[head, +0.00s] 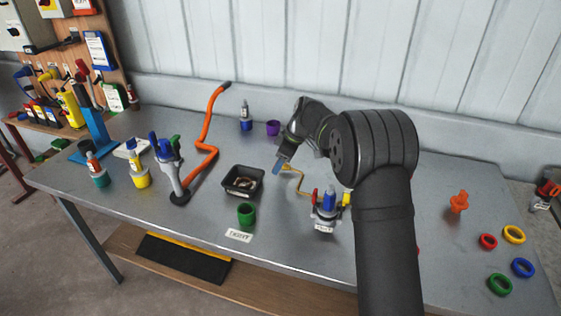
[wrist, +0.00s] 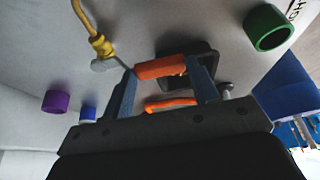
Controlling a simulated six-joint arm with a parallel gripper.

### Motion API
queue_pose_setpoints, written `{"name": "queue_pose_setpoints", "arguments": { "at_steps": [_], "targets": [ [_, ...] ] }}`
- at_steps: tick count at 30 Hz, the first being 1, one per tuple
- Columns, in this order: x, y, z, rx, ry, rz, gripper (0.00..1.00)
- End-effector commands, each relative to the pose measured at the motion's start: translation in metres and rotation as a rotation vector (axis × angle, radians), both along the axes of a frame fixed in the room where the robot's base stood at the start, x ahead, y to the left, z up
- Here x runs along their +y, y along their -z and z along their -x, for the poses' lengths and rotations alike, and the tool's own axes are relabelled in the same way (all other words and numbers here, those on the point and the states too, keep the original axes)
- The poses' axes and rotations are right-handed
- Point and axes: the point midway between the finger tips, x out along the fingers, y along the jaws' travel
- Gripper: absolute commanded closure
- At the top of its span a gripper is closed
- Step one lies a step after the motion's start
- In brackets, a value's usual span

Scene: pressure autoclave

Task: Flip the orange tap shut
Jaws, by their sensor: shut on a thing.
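In the wrist view an orange bar, which looks like the handle of the orange tap (wrist: 160,67), lies between the blue fingers of my gripper (wrist: 162,84). The fingers are shut on it, one at each end. A grey fitting on a yellow hose (wrist: 92,30) is close beside the left finger. A second orange piece (wrist: 170,104) shows between the fingers nearer the palm; I cannot tell if it is joined to the tap. In the head view my gripper (head: 279,165) is low over the table, and the tap is hidden behind it.
A black tray (head: 243,182) and a green cup (head: 246,214) stand in front of my gripper. A bent orange hose (head: 205,138) lies to the left. A purple ring (head: 273,128) is behind. A grey device with coloured parts (head: 326,214) stands at the right, close to my arm.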

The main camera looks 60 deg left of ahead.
Motion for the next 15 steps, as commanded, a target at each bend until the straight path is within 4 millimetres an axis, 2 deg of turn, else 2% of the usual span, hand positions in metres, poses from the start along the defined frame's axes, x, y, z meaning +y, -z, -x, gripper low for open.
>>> {"name": "queue_pose_setpoints", "arguments": {
  "at_steps": [2,3,6,15],
  "targets": [
    [-0.0007,0.0004,-0.0007,-0.003,-0.004,0.001,0.87],
    [-0.0007,0.0005,-0.0009,-0.003,-0.004,0.001,0.40],
    [-0.0006,0.0004,-0.0008,-0.003,-0.003,0.001,0.24],
    [-0.0007,-0.0015,-0.0011,-0.002,-0.001,0.000,0.24]
  ]
}}
